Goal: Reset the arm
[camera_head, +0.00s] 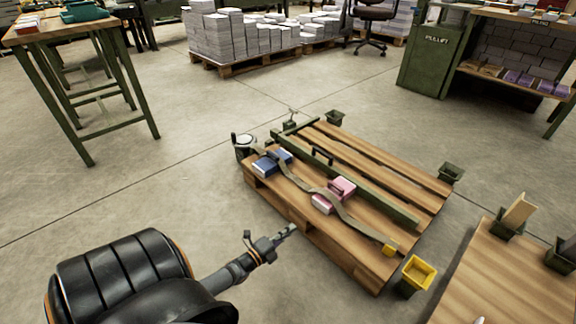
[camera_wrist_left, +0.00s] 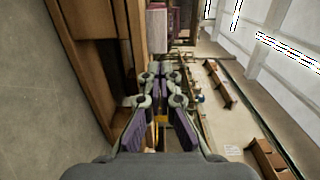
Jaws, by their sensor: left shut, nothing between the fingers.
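My left gripper (camera_head: 287,231) reaches in from the lower left in the head view. It is shut and empty, close to the near left edge of a wooden pallet (camera_head: 290,207). In the left wrist view its fingers (camera_wrist_left: 160,72) are together, and brown wood runs along the left side. My right gripper does not show clearly.
A yellow bin (camera_head: 418,272) stands at the pallet's near right corner. A wooden surface (camera_head: 505,275) with dark holders is at lower right. A green-legged table (camera_head: 62,32) is at upper left, stacked paper on a pallet (camera_head: 250,62) at the back. The floor left of the pallet is clear.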

